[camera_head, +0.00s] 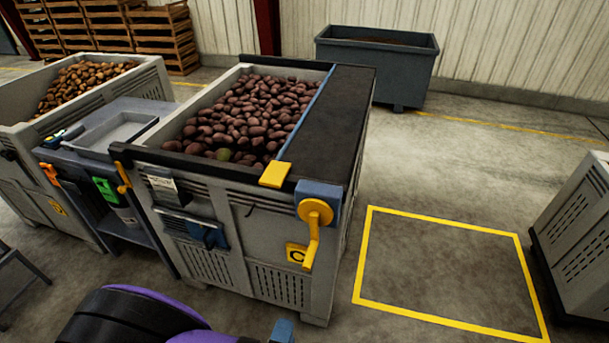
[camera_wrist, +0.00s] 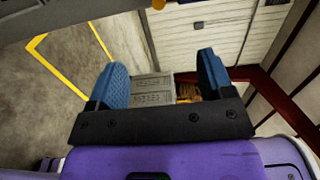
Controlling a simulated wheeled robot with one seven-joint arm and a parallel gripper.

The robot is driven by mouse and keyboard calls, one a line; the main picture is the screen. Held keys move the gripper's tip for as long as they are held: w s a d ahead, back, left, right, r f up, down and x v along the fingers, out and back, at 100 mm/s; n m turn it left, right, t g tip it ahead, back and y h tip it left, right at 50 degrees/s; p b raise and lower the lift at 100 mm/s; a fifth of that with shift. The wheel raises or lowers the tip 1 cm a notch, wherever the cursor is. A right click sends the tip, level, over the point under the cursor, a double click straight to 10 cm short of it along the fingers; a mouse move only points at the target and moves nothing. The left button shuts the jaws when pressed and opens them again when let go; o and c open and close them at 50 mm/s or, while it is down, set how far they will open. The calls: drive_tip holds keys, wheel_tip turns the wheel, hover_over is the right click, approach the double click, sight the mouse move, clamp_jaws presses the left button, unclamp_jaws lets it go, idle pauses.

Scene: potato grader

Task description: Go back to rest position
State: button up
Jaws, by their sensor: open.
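My gripper (camera_wrist: 163,85) shows in the wrist view with its two blue fingers spread wide apart and nothing between them. Through the gap I see a grey slatted bin and some orange-brown wood beyond, well away from the fingers. In the head view only my dark and purple arm (camera_head: 135,318) shows at the bottom edge. A small blue part beside it at the bottom may be a fingertip; the rest of the gripper is out of that view.
A grey bin (camera_head: 245,195) of dark red potatoes (camera_head: 245,112) with a yellow crank (camera_head: 314,225) stands ahead. A blue-grey stand (camera_head: 100,205) and another potato bin (camera_head: 150,80) are left. A yellow floor square (camera_head: 445,270) is empty at right, beside a grey crate (camera_head: 580,240).

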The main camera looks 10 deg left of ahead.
drive_tip(key=shift+s, duration=0.9)
drive_tip(key=shift+a, duration=0.1)
drive_tip(key=w+d+r+m+g+h, duration=0.5)
drive_tip(key=w+r+m, duration=0.3)
drive_tip(key=r+m, duration=0.25)
drive_tip(key=w+d+r+m+g+h, duration=0.45)
drive_tip(key=w+r+m, duration=0.4)
drive_tip(key=r, duration=0.35)
drive_tip(key=w+d+r+m+g+y, duration=0.25)
drive_tip(key=d+r+m+g, duration=0.45)
drive_tip(key=d+r+m, duration=0.7)
drive_tip(key=s+d+r+m+t+y, duration=0.2)
drive_tip(key=s+d+r+m+y, duration=0.2)
drive_tip(key=m, duration=0.6)
drive_tip(key=s+d+r+m+t+y, duration=0.2)
drive_tip(key=s+d+r+m+y, duration=0.2)
drive_tip(key=s+d+r+m, duration=0.5)
drive_tip(key=d+r+m, duration=0.1)
drive_tip(key=d, duration=0.3)
drive_tip(key=shift+d+y, duration=0.25)
drive_tip(key=shift+y, duration=0.05)
